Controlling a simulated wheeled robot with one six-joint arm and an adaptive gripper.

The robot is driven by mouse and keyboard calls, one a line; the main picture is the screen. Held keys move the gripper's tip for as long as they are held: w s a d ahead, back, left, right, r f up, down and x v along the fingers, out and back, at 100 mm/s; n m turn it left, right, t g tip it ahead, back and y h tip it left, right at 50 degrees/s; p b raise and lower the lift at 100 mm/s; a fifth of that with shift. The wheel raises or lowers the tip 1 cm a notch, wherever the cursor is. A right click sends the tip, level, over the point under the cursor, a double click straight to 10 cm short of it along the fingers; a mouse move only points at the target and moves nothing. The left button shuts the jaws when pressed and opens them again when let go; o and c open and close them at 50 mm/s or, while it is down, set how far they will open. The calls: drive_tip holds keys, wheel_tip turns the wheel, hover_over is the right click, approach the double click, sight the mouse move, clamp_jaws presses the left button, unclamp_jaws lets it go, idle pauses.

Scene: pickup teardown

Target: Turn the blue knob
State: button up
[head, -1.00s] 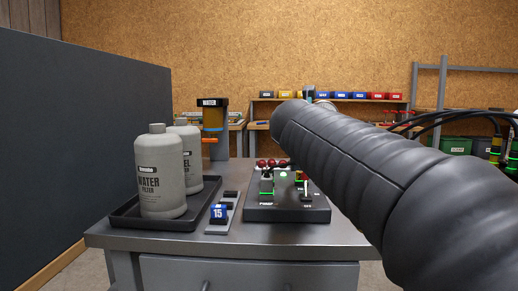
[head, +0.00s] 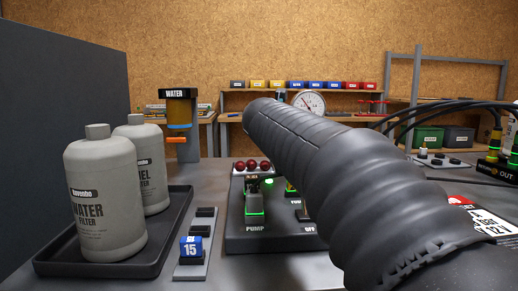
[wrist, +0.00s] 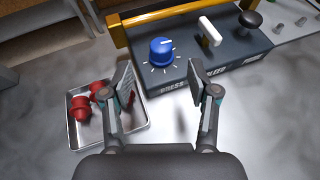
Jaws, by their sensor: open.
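The blue knob (wrist: 162,50) shows in the wrist view on top of a dark control box (wrist: 230,58), with white tick marks around it and a white pointer line on its top. The lettering PRESS is on the box's front edge below it. My gripper (wrist: 160,82) is open and empty. Its two fingers are spread to either side below the knob in the picture, apart from it. In the head view my arm covers the middle and right, and neither the knob nor my gripper can be made out there.
A white lever (wrist: 210,31) and a black knob (wrist: 250,18) share the box, with a yellow bar (wrist: 172,12) behind. In the head view, grey bottles (head: 104,198) stand in a black tray (head: 150,262) near a PUMP panel (head: 275,243).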

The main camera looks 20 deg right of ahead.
drive_tip(key=x, duration=0.8)
drive_tip(key=shift+s, duration=0.1)
clamp_jaws()
